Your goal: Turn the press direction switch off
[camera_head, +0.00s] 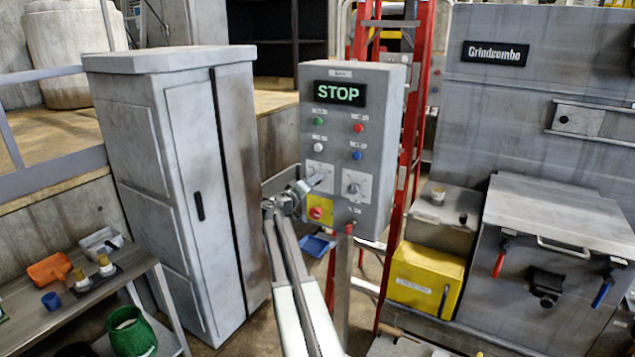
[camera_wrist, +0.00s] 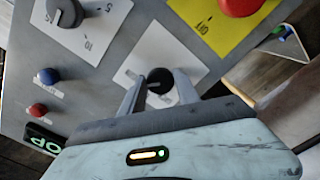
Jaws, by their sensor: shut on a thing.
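A grey control box (camera_head: 387,135) with a lit STOP display (camera_head: 339,94) stands in the middle of the head view. A rotary switch on a white plate (camera_head: 317,169) sits at its lower left. My gripper (camera_head: 302,187) reaches it from the left. In the wrist view, my gripper (camera_wrist: 160,88) is shut on the black knob (camera_wrist: 160,75) of this switch, one finger on each side. The fingers hide part of the plate, and I cannot read its labels or the knob's setting.
A numbered dial (camera_head: 354,186) is to the right of the switch. A red emergency button (camera_head: 316,213) on a yellow plate is just below. Several coloured buttons are above. A grey cabinet (camera_head: 190,180) stands left; a red ladder (camera_head: 415,110) is behind the box.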

